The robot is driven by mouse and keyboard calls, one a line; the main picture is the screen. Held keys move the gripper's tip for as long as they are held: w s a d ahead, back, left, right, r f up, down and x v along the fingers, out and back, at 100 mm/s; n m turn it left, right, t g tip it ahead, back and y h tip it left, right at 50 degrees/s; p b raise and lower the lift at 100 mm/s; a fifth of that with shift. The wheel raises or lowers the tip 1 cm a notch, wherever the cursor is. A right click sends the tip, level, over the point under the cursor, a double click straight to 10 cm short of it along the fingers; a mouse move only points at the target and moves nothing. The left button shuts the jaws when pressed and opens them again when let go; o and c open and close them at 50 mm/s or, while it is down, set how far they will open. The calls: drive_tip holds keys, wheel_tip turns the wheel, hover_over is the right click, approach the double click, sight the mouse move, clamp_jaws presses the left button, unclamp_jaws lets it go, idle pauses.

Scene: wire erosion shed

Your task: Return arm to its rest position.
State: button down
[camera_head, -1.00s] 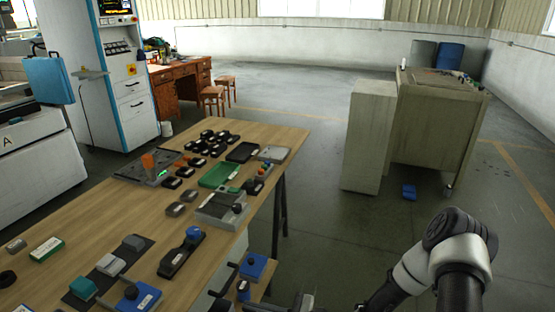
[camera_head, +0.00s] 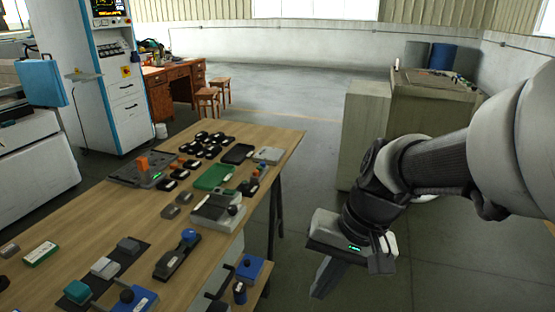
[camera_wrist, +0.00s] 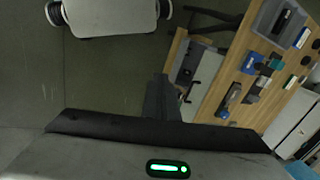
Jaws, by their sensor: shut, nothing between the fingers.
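My gripper (camera_head: 325,276) is in the head view to the right of the wooden workbench (camera_head: 95,215), over the bare floor. Its fingers point down and to the left, are shut, and hold nothing. My arm comes in from the right edge and bends down to the gripper. In the wrist view the shut fingers (camera_wrist: 160,98) show at the centre above the gripper body with its green light. The workbench (camera_wrist: 222,95) lies to the right there, apart from the fingers.
Green trays (camera_head: 214,176), black parts (camera_head: 203,146) and blue-topped devices (camera_head: 176,255) crowd the workbench. A lower shelf with a blue item (camera_head: 249,267) sticks out at its right side. A grey cabinet (camera_head: 362,131) stands behind my arm. The floor between is clear.

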drive_tip(key=s+d+r+n+t+h, duration=0.2)
drive_tip(key=s+d+r+t+h, duration=0.25)
drive_tip(key=r, duration=0.45)
wheel_tip(320, 180, up, 19)
drive_tip(key=d+y+p, duration=0.1)
drive_tip(key=p, duration=1.8)
drive_tip(key=shift+w+d+r, duration=0.15)
drive_tip(key=shift+w+d, duration=0.2)
drive_tip(key=shift+w, duration=0.1)
drive_tip(key=shift+t, duration=0.25)
